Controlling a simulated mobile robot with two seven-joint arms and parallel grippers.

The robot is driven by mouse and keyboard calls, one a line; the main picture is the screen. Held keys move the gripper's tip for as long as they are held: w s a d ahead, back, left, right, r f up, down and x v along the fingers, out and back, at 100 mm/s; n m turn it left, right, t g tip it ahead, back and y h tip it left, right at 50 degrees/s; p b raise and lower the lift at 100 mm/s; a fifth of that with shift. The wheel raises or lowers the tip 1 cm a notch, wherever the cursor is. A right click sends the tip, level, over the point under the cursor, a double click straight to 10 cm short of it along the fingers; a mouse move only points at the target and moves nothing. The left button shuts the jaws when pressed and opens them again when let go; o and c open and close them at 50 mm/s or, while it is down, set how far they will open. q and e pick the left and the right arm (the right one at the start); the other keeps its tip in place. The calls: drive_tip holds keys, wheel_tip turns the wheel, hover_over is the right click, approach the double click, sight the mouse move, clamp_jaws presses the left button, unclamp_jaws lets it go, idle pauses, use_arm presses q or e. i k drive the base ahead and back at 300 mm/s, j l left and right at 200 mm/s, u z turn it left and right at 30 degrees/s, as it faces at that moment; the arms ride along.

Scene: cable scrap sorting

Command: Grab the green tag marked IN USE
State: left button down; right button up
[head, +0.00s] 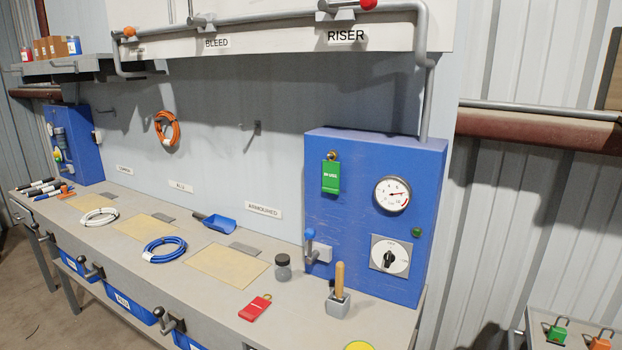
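The green tag (331,177) hangs from a small brass-coloured hook near the upper left of the front of a blue control box (355,225). White lettering on it is small but looks like IN USE. The tag hangs upright and nothing covers it. Neither of my grippers shows in the head view.
A red tag (255,307) lies on the bench (215,293). Near it stand a grey jar (283,268) and a wooden-handled tool in a grey block (339,298). A blue-knobbed lever (311,245) projects at the box's left. A gauge (392,194) sits right of the tag.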

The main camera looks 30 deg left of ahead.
sight(332, 168)
drive_tip(key=u, duration=0.95)
